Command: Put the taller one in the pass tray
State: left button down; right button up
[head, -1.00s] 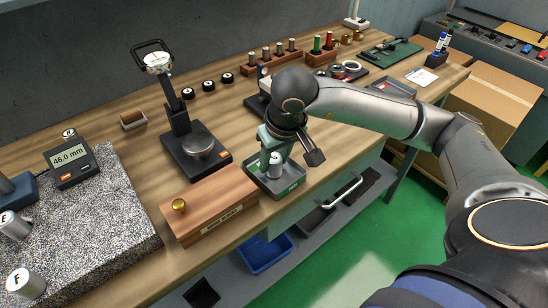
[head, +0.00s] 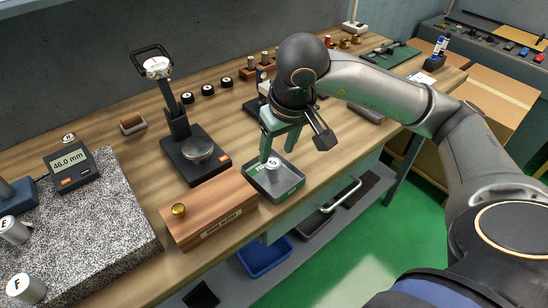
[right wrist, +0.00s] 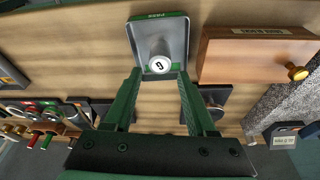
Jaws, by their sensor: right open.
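A small grey tray with a green edge strip (head: 291,187), apparently the pass tray, sits at the bench's front edge; it also shows in the right wrist view (right wrist: 177,27). A grey cylinder with a white top marked G (right wrist: 159,65) stands upright in it; in the head view its top (head: 273,163) shows partly behind a finger. My right gripper (head: 279,151) is open and empty just above the cylinder, its fingertips apart from it. Cylinders E (head: 14,230) and F (head: 27,289) are on the speckled granite plate (head: 110,235) at left. My left gripper is out of view.
A wooden box with a brass knob (head: 215,212) stands left of the tray. Behind it is a dial gauge stand (head: 190,150). A digital display (head: 70,162) reads 46.0 mm. Racks with small pins (head: 255,70) stand at the back. The bench edge drops off right of the tray.

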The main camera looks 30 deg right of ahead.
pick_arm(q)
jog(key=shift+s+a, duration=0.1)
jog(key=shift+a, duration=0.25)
pick_arm(e)
jog(key=v, duration=0.5)
jog(key=shift+r, duration=0.35)
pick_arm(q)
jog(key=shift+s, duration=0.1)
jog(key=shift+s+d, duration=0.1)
pick_arm(e)
jog(key=shift+s, duration=0.15)
